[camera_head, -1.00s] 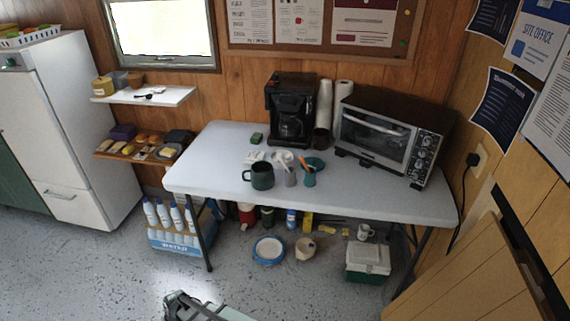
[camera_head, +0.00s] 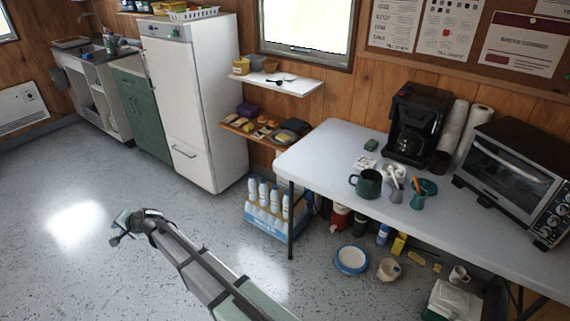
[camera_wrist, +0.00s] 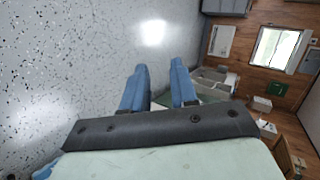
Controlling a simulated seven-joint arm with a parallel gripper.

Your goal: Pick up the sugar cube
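I cannot make out a sugar cube for certain. Small white pieces (camera_head: 366,163) lie on the white folding table (camera_head: 325,150), behind the dark green mug (camera_head: 366,184), too small to tell apart. My gripper (camera_wrist: 160,66) is open and empty in the wrist view, its two blue fingers apart over the speckled floor and far room. In the head view my arm reaches out low over the floor, left of the table and well away from it.
A coffee maker (camera_head: 414,124), toaster oven (camera_head: 515,172) and teal cup with utensils (camera_head: 418,200) stand on the table. Wall shelves (camera_head: 290,88) and a white fridge (camera_head: 190,105) are left of it. A water-bottle pack (camera_head: 266,220) stands below. The floor at left is clear.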

